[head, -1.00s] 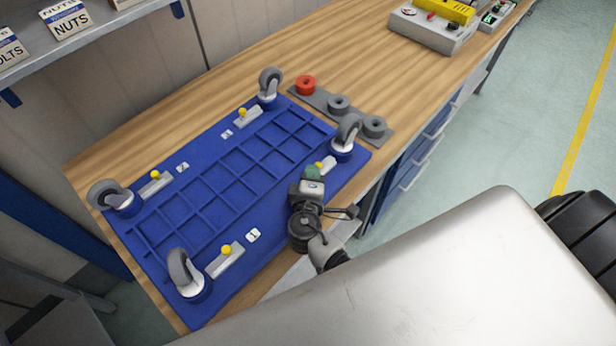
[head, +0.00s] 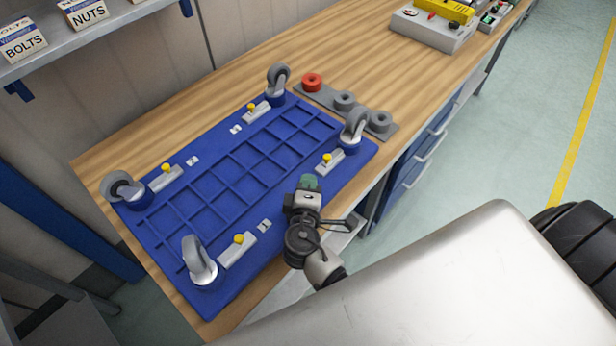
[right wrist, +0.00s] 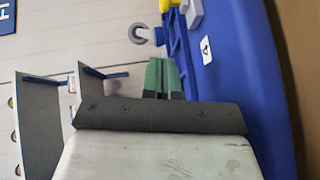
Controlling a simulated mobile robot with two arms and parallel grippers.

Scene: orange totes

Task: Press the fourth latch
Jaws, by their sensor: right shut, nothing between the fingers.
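A blue plate (head: 195,185) with a grid of ribs lies on the workbench. Several grey latches with yellow knobs sit along its edges. The fourth latch (head: 327,163) is at the right side, beside a caster; the label "4" (right wrist: 206,50) shows in the right wrist view, near a grey latch with a yellow knob (right wrist: 190,12). My right gripper (head: 308,182), with green fingertips, is shut and empty, just below and left of that latch in the head view, apart from it. Its fingers (right wrist: 162,77) also show in the right wrist view. My left gripper is not in view.
Casters (head: 353,130) stand at the plate's corners. A grey rack (head: 345,101) with a red wheel (head: 312,81) and grey ones lies behind it. A shelf (head: 110,28) with boxes is at the upper left.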

